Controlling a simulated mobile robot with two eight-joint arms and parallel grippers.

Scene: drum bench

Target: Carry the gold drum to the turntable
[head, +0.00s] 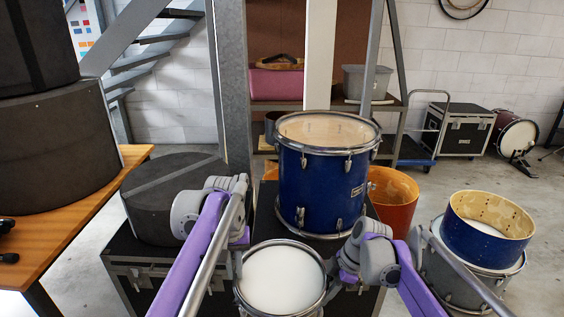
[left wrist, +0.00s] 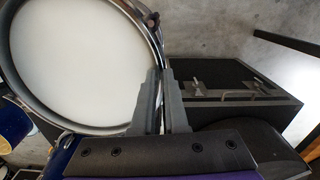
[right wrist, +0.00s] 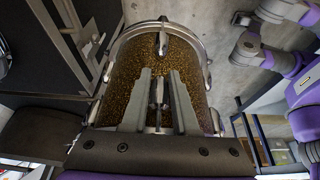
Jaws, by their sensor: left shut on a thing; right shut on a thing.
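The gold drum (right wrist: 135,78) shows its glittery gold shell and chrome hardware in the right wrist view. In the head view its white top (head: 282,280) faces up at the bottom middle, between my two grippers; the white head also fills the upper left of the left wrist view (left wrist: 72,65). My left gripper (head: 236,264) is shut on the drum's left edge at the rim. My right gripper (head: 334,272) is shut on hardware at its right side. The drum's lower part is cut off in the head view. I cannot pick out a turntable.
A blue drum (head: 318,190) stands on a black case just behind the gold drum. A dark round case (head: 165,190) sits on another black case (head: 130,270) at left. A wooden table (head: 75,205) is far left. A blue-and-wood drum shell (head: 487,235) rests on a drum at right.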

